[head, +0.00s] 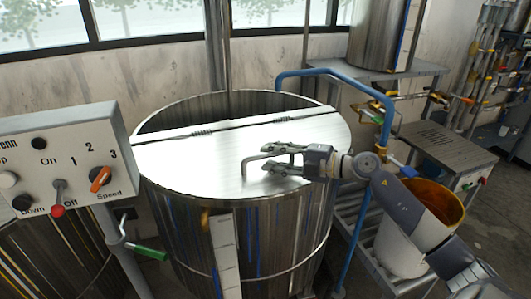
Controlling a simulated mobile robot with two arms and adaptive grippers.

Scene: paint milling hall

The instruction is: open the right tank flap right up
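The right tank (262,240) is a shiny steel drum in the middle of the head view. Its flap (185,165) covers the front part of the top and lies flat, shut. A hinge line with two hinges runs along the flap's back edge. A bent bar handle (245,168) stands on the flap. My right gripper (266,157) comes in from the right, low over the flap. Its fingers are apart, with the handle's bar between them; I cannot tell whether they touch it. My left gripper is not in view.
A control box (60,160) with knobs stands at the left, in front of another tank. A blue pipe (340,72) arches behind the tank on the right. A white bucket (400,245) stands right of the tank. Behind the hinge line the tank top is dark, with an upright shaft.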

